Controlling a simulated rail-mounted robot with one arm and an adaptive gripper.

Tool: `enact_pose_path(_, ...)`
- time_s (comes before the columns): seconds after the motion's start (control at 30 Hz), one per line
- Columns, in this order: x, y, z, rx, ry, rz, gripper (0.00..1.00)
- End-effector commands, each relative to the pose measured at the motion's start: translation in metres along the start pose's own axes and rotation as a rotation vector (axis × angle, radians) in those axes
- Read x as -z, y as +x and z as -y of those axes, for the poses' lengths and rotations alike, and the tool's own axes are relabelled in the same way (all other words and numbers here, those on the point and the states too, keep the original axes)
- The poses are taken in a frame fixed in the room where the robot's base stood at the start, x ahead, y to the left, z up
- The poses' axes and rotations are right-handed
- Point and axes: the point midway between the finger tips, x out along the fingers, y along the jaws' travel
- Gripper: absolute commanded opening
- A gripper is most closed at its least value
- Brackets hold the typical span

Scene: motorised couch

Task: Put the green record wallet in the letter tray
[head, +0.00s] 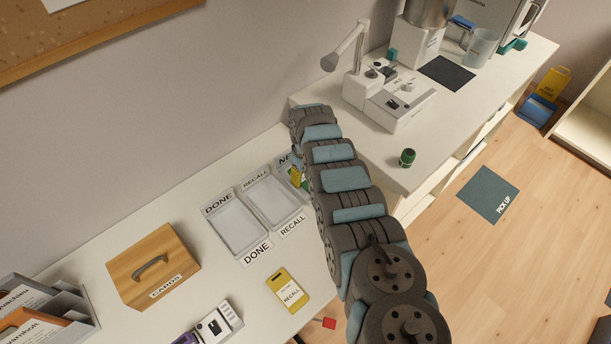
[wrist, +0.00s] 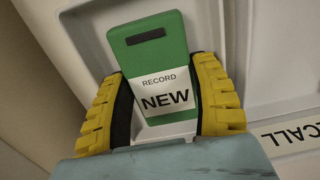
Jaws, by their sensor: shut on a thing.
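The green record wallet (wrist: 158,58) has a dark strip near its top and a white label reading "RECORD NEW". In the wrist view it stands between the yellow fingers of my gripper (wrist: 165,85), which is shut on it. A pale letter tray (wrist: 85,30) lies around and behind the wallet; I cannot tell whether the wallet touches it. In the head view my gripper (head: 297,177) is mostly hidden behind my arm, over the tray marked "NEW" (head: 284,161), which is also largely hidden.
Left of it stand the RECALL tray (head: 270,200) and DONE tray (head: 235,225). A yellow wallet (head: 288,290), a wooden CARDS box (head: 153,266) and file holders (head: 45,312) are on the desk. A green jar (head: 407,158) stands on the right counter.

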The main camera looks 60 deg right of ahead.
Motion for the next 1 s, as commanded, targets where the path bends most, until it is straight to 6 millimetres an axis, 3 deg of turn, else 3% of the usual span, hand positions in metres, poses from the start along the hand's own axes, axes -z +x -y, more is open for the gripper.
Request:
enact_pose_path(0.07, 0.0, 0.003, 0.0, 0.0, 0.0, 0.0, 0.23)
enact_pose_path(0.1, 0.0, 0.002, 0.0, 0.0, 0.0, 0.0, 0.73)
enact_pose_path(0.47, 0.0, -0.003, 0.0, 0.0, 0.001, 0.0, 0.73)
enact_pose_path(0.7, -0.001, -0.039, -0.002, -0.001, 0.002, 0.0, 0.73)
enact_pose_path(1.0, 0.0, -0.064, -0.001, -0.002, 0.0, 0.001, 0.73)
